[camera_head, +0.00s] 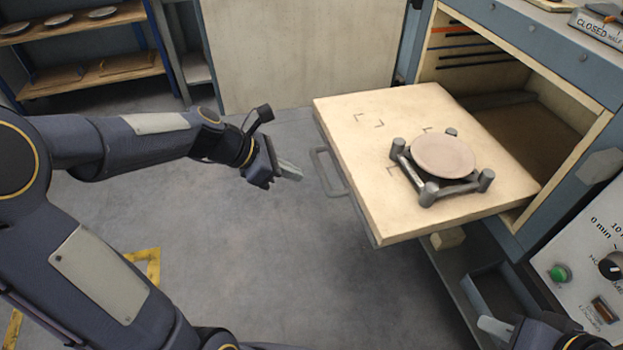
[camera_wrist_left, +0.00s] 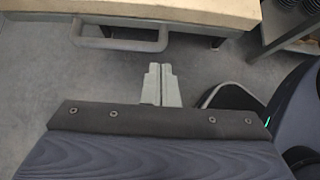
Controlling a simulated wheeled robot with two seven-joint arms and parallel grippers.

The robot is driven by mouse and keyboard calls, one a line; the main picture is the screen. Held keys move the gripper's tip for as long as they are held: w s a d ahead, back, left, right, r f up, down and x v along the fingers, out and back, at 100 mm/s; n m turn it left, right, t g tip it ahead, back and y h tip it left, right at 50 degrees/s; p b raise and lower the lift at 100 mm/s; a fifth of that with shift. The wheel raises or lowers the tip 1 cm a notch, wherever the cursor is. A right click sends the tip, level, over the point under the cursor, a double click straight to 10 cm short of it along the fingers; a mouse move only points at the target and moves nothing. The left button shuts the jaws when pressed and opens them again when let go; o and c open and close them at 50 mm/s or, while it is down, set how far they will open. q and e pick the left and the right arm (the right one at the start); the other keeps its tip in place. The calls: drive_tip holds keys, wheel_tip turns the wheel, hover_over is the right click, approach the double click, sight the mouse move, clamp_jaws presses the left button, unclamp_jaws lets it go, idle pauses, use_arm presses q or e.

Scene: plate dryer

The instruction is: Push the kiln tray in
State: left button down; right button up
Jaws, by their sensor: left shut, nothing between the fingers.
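The kiln tray (camera_head: 365,150) is a pale slab pulled out of the kiln (camera_head: 540,60) toward the left. A grey handle (camera_head: 325,172) is fixed to its outer edge; the handle also shows at the upper left of the left wrist view (camera_wrist_left: 120,45). A round clay plate (camera_head: 443,156) rests on a grey stand with posts (camera_head: 430,192) on the tray. My left gripper (camera_head: 290,170) is shut and empty, a little to the left of the handle and apart from it. My right gripper (camera_head: 494,327) shows only in part at the lower right edge, by the control panel.
The kiln opening (camera_head: 515,110) is clear behind the tray. A control panel (camera_head: 590,265) with a green button and a knob is at the right. Shelves (camera_head: 85,50) with plates stand at the upper left. The grey floor left of the tray is free.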

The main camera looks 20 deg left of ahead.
sight(350, 186)
use_arm(q)
drive_tip(key=x, duration=0.3)
drive_tip(key=d+r+b+x, duration=0.1)
drive_tip(key=x, duration=0.3)
drive_tip(key=b+x, duration=0.1)
drive_tip(key=x, duration=0.3)
drive_tip(key=shift+w+d+r, duration=0.15)
drive_tip(key=shift+w+d, duration=0.15)
drive_tip(key=shift+w, duration=0.1)
drive_tip(key=shift+w+d, duration=0.3)
drive_tip(key=shift+d, duration=0.1)
